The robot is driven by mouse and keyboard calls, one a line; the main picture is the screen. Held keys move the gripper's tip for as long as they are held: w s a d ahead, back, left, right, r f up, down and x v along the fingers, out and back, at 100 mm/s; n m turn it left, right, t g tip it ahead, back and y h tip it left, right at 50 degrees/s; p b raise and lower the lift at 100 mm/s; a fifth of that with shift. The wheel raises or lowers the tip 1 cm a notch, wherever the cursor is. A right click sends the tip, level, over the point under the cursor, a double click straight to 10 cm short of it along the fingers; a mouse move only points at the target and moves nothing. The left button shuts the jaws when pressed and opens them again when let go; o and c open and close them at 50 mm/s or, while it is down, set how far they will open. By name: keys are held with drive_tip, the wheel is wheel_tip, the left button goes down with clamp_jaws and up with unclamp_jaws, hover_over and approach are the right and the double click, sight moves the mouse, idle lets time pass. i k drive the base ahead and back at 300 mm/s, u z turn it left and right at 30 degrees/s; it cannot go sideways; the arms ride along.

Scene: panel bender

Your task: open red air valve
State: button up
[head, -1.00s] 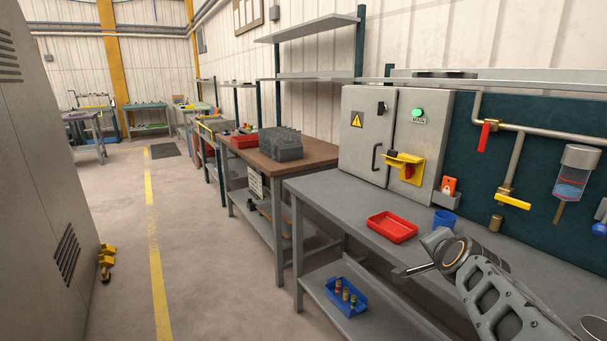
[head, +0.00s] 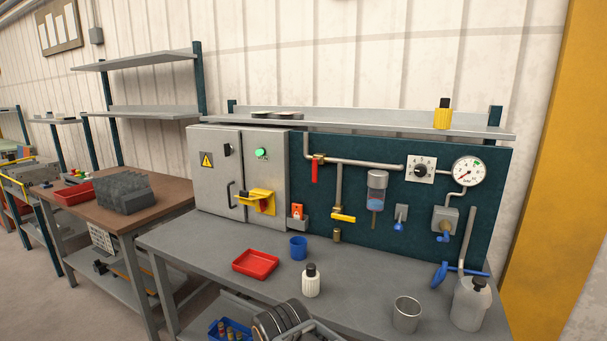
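The red air valve handle (head: 314,172) hangs straight down from a brass valve body (head: 319,158) on the pipe at the upper left of the dark green panel. The handle lies across the horizontal pipe run (head: 365,163). My gripper's fingers are not in view. Nothing touches the red handle.
A yellow lever (head: 343,217) sits across the vertical pipe below. The grey cabinet (head: 219,168) stands left of the panel. The bench holds a red tray (head: 256,264), blue cup (head: 298,247), white bottle (head: 311,281), metal cup (head: 406,314) and jug (head: 469,304).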

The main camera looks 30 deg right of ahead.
sight(315, 161)
drive_tip(key=k, duration=1.25)
drive_tip(key=z, duration=0.7)
drive_tip(key=i, duration=1.7)
drive_tip(key=u, duration=0.35)
